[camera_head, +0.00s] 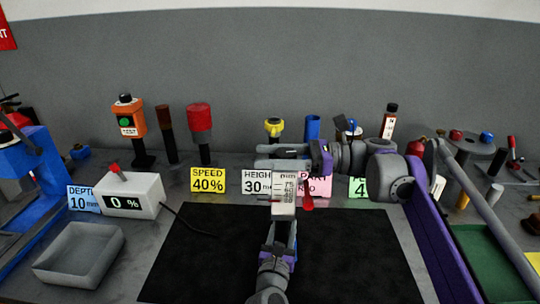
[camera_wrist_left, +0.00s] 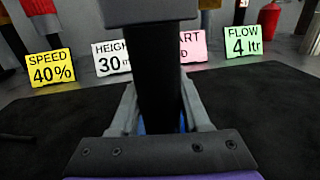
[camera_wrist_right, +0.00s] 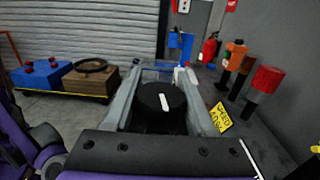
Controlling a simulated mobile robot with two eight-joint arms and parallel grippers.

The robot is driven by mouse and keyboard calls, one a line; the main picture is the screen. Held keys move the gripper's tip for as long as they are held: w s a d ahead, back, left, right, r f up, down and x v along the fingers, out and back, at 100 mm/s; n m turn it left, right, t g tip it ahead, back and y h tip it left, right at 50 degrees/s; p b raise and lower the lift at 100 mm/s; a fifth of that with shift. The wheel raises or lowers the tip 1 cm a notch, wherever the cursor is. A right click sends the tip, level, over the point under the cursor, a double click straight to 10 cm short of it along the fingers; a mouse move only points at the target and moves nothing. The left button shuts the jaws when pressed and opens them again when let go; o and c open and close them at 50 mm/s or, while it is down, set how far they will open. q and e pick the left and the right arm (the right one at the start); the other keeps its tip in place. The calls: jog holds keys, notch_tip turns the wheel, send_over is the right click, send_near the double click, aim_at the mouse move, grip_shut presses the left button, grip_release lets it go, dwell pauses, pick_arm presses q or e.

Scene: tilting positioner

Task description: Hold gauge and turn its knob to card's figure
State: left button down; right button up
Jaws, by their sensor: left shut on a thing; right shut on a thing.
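The gauge (camera_head: 284,208) is upright above the black mat (camera_head: 190,255), with a pale scale face marked mm; its reading is too small to tell. My left gripper (camera_head: 283,236) is shut on the gauge's lower part, and its dark stem (camera_wrist_left: 160,85) stands between the fingers in the left wrist view. My right gripper (camera_head: 290,158) comes in from the right at the gauge's top. In the right wrist view it is shut on the black round knob (camera_wrist_right: 160,98), which has a white line. The white height card (camera_head: 256,184) reads 30 mm, its edge partly hidden by the gauge.
Other cards stand alongside: yellow speed 40% (camera_head: 208,180), blue depth (camera_head: 83,200), pink part and green flow (camera_wrist_left: 242,42). A white box (camera_head: 130,195) displays 0 %. A grey tray (camera_head: 78,255) is at left. Several tools stand behind.

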jog(key=o, duration=1.4)
jog(key=d, duration=1.2)
jog(key=shift+w, duration=0.15)
pick_arm(q)
jog(key=shift+c, duration=1.5)
grip_release()
